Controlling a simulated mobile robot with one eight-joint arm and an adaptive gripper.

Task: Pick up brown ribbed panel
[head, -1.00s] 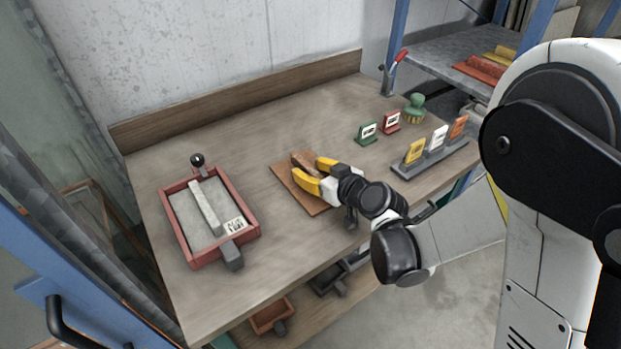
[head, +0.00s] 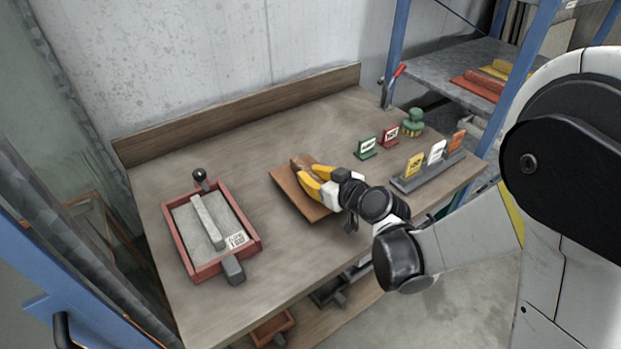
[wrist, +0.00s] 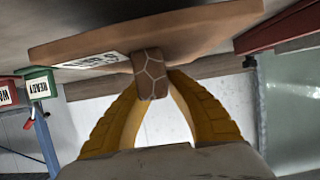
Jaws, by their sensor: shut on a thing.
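The brown panel (head: 297,200) is a flat board near the middle of the workbench in the head view. It also shows in the wrist view (wrist: 215,32), with a white label and a block-like grip (wrist: 151,74) with a cracked pattern. My gripper (head: 306,175) has yellow fingers and is shut on that grip. In the wrist view its fingertips (wrist: 154,82) close on both sides of the grip. The board looks slightly tilted, with a thick front edge; whether it is fully clear of the bench I cannot tell. No ribs are discernible.
A red-framed tray (head: 169,235) with a grey slab stands left on the workbench (head: 250,290). Green (head: 366,148) and red (head: 389,136) label stands, a green brush (head: 412,122) and a card rack (head: 430,175) stand right. Bare bench lies between tray and panel.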

